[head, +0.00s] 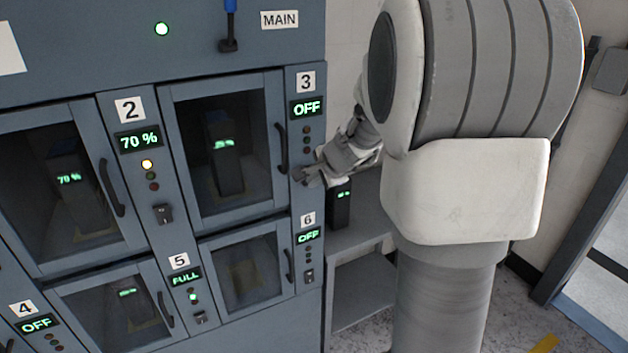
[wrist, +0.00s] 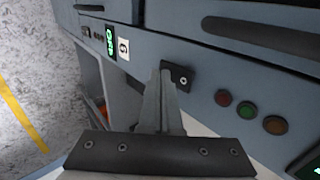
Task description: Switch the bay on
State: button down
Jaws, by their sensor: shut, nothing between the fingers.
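The bay 3 display (head: 307,108) reads OFF, and the small lamps below it look unlit. Behind bay 3's closed glass door (head: 272,90) stands a dark battery (head: 224,150) with a green readout. My gripper (head: 299,176) is at the lower part of the bay 3 panel, its fingers shut and empty. In the wrist view my gripper (wrist: 164,74) has its fingertips right beside a small black switch (wrist: 180,77); I cannot tell whether they touch it. Red, green and amber lamps (wrist: 246,110) sit right of the switch. In the head view my gripper hides that switch.
Bay 2's display (head: 138,140) reads 70 %, bay 5's (head: 186,277) FULL, bays 6 (head: 308,236) and 4 (head: 38,325) OFF. The MAIN lever (head: 228,40) has a blue handle beside a lit green lamp. A dark battery (head: 340,208) stands on the grey shelf (head: 362,232) beside the cabinet.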

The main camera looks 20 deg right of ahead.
jog(key=shift+f+b, duration=0.3)
jog(key=shift+b, duration=0.65)
jog(key=shift+w+r, duration=0.1)
jog(key=shift+r, duration=0.25)
jog(key=shift+r+p, duration=0.75)
jog(key=shift+p, duration=0.05)
